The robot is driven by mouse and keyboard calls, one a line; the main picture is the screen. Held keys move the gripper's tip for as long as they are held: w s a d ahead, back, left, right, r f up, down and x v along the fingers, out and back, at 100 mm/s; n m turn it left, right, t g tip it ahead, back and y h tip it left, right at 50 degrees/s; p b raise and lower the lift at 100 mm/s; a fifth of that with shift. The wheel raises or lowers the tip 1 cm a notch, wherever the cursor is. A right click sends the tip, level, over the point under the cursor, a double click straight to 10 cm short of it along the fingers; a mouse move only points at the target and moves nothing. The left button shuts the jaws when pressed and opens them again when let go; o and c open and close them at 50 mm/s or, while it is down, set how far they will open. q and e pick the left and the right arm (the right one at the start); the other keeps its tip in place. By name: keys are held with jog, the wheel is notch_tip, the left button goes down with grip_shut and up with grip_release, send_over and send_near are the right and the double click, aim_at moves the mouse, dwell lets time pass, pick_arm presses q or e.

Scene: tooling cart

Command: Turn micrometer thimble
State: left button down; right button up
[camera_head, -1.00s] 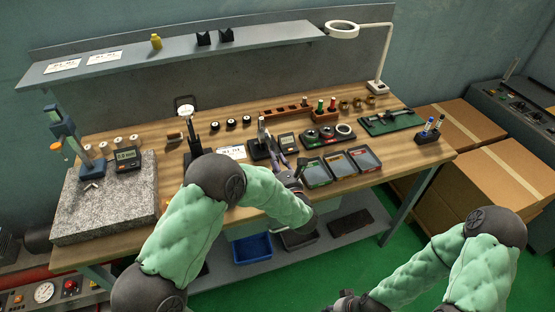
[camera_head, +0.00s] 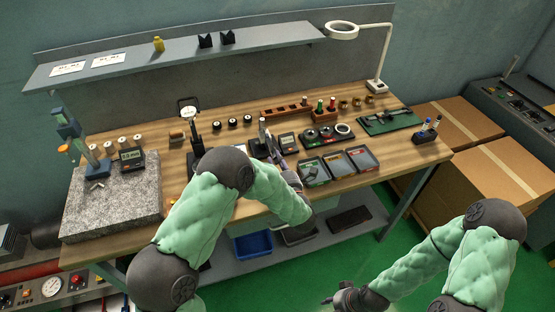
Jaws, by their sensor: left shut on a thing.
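The micrometer stand (camera_head: 263,130) is upright near the middle of the bench, with a dark base and a pale upper part. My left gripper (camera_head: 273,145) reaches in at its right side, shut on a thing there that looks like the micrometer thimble. The gripped part is too small and too covered by the fingers to make out. A small digital display (camera_head: 287,141) stands just right of the fingers. My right gripper (camera_head: 327,301) is low in the picture, in front of the bench and away from everything. Its fingers are too small to read.
Three small trays (camera_head: 338,163) lie right of my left wrist. A granite plate (camera_head: 110,205) with a stand and gauge fills the left end. A dial-gauge stand (camera_head: 196,138) rises left of the gripper. A ring lamp (camera_head: 343,31) overhangs the back right.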

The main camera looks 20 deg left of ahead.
pick_arm(q)
jog(key=shift+s+a+m, duration=0.1)
jog(key=shift+m, duration=0.5)
jog(key=c, duration=1.3)
grip_release()
jog(key=v, duration=1.2)
